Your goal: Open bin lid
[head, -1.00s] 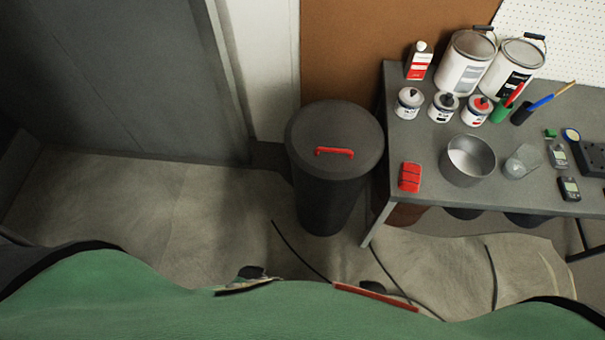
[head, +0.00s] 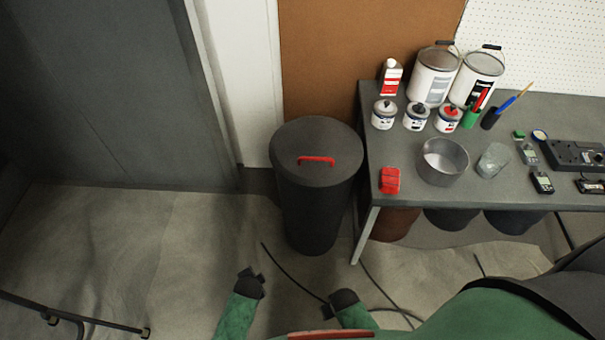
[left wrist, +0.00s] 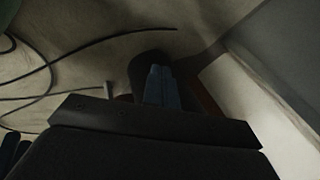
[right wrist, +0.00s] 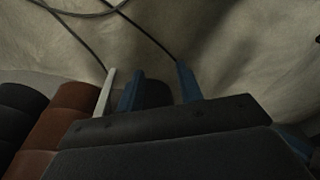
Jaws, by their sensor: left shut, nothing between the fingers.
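The bin (head: 310,215) is a dark, round, upright can on the floor left of the workbench. Its dark lid (head: 295,140) is shut on top, with a red handle (head: 317,160) across it. My left gripper (head: 249,272) is low in front of the bin, apart from it; in the left wrist view its blue fingers (left wrist: 158,84) are together and empty. A dark shape behind them looks like the bin. My right gripper (head: 328,311) is low in front and to the right, also apart from the bin. Its blue fingers (right wrist: 158,90) stand apart with nothing seen between them.
The workbench (head: 420,190) right of the bin holds a red block (head: 390,180), a metal pot (head: 442,162), cans and meters. A table leg (head: 364,236) stands close to the bin. Cables (head: 290,272) lie on the floor.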

